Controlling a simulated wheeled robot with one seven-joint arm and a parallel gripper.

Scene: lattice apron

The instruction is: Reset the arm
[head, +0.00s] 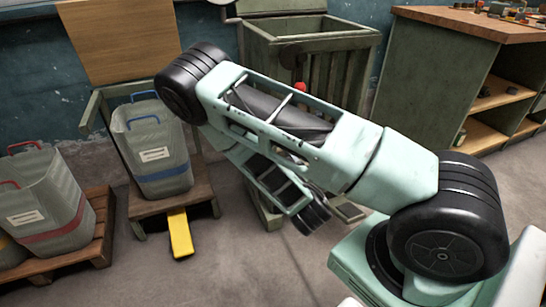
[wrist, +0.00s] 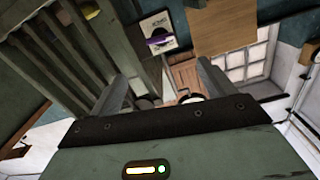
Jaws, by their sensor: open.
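My arm (head: 290,125) is pale green with black joints. It stretches from the lower right of the head view up to the left, then folds back beneath itself. My gripper (wrist: 163,88) shows in the wrist view with its two grey fingers well apart and nothing between them. In the head view the gripper cannot be made out; the arm hides that area.
A slatted green wooden bin (head: 345,42) stands behind the arm. A grey bucket with a blue handle (head: 158,160) sits on a wooden stand at left, near another grey bucket (head: 45,205) on a pallet. A workbench (head: 470,20) stands at right. Floor is clear at lower centre.

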